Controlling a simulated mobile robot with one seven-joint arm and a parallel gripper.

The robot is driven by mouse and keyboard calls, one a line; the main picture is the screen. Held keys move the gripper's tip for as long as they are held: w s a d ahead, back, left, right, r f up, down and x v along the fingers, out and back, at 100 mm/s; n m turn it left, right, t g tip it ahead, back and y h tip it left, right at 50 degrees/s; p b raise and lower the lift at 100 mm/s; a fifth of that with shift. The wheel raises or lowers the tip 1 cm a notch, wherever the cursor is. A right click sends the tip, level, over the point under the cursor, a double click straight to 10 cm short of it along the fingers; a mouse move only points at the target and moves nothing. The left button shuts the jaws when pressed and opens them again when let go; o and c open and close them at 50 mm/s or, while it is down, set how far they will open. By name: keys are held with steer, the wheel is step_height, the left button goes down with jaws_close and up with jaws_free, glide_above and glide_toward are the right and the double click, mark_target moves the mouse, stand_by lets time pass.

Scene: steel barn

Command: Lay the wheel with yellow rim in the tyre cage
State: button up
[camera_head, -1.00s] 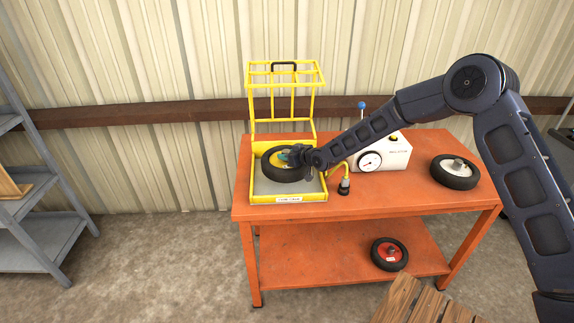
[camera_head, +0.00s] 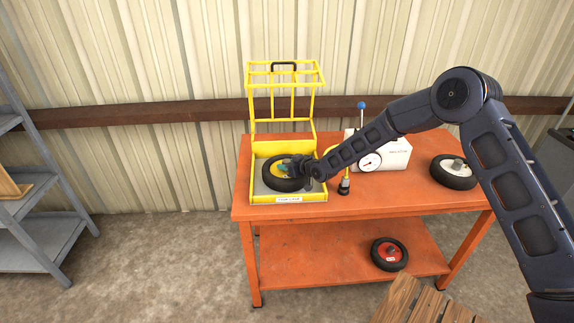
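The wheel with yellow rim (camera_head: 271,183) has a black tyre and lies nearly flat inside the tray of the tyre cage (camera_head: 260,198), low and close to its floor. I cannot tell whether the tyre touches the floor all round. The yellow cage has its barred lid raised upright at the back. My gripper (camera_head: 297,165) is at the wheel's right side, over the hub, and appears shut on it. My wrist hides the fingertips and part of the rim.
A white inflator box (camera_head: 397,154) with a gauge, a blue-knobbed lever and a hose stands right of the cage on the orange bench (camera_head: 350,205). A grey-hubbed wheel (camera_head: 453,178) lies further right. A red-rimmed wheel (camera_head: 389,254) lies on the lower shelf.

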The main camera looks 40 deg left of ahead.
steer(key=shift+o, duration=1.1)
steer(key=shift+r, duration=0.2)
steer(key=v, duration=1.2)
steer(key=shift+f, duration=0.1)
